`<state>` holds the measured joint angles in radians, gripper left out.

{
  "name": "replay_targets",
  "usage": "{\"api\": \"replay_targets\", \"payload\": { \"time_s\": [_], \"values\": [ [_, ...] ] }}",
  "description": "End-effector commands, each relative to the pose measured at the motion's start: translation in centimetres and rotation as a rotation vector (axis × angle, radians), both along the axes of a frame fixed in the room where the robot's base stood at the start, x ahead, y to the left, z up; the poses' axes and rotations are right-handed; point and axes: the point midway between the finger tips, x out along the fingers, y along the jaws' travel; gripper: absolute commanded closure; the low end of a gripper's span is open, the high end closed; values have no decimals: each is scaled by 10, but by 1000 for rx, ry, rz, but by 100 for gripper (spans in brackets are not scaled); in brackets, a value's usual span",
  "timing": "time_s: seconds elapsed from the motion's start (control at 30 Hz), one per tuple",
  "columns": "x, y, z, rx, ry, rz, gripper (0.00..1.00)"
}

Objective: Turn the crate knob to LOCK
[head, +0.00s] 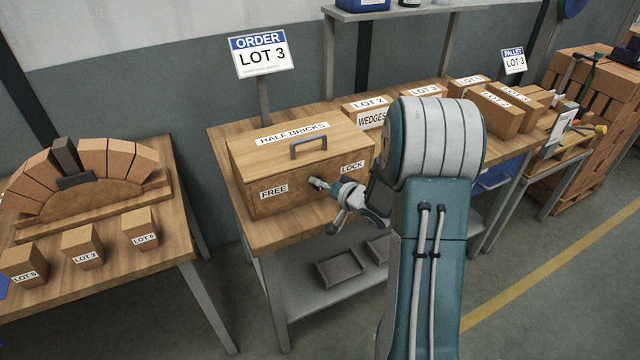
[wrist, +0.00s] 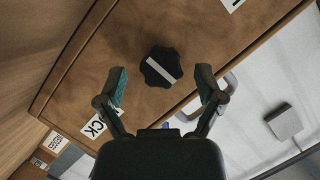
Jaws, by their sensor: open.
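The wooden crate (head: 300,180) stands on a table, marked FREE (head: 273,191) at left and LOCK (head: 352,167) at right on its front. In the wrist view the black lobed knob (wrist: 160,67) sits on that front, its white strip running from upper left to lower right, crosswise to the line between the two labels. The partly hidden LOCK label (wrist: 97,124) is at lower left. My gripper (wrist: 161,85) is open, its fingers either side of the knob with gaps showing; depth is hard to tell. In the head view my gripper (head: 325,204) is before the crate front and the knob is hidden.
A metal handle (head: 309,146) is on the crate's lid. Lot boxes (head: 368,116) stand to the crate's right. A brick arch table (head: 100,225) is at left. Grey bins (head: 338,268) lie on the shelf below. Open floor (head: 545,290) is at right.

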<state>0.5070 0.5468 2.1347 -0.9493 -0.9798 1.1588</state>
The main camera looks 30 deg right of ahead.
Motion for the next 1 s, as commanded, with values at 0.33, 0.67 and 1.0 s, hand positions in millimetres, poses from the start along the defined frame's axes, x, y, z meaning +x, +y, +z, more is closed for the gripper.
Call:
{"api": "replay_targets", "payload": {
  "time_s": [0.33,0.67,1.0],
  "values": [
    [-66,-21,20,0,1,-5,13],
    [-98,-28,29,1,2,-2,13],
    [-98,-28,29,1,2,-1,13]
  ]
}}
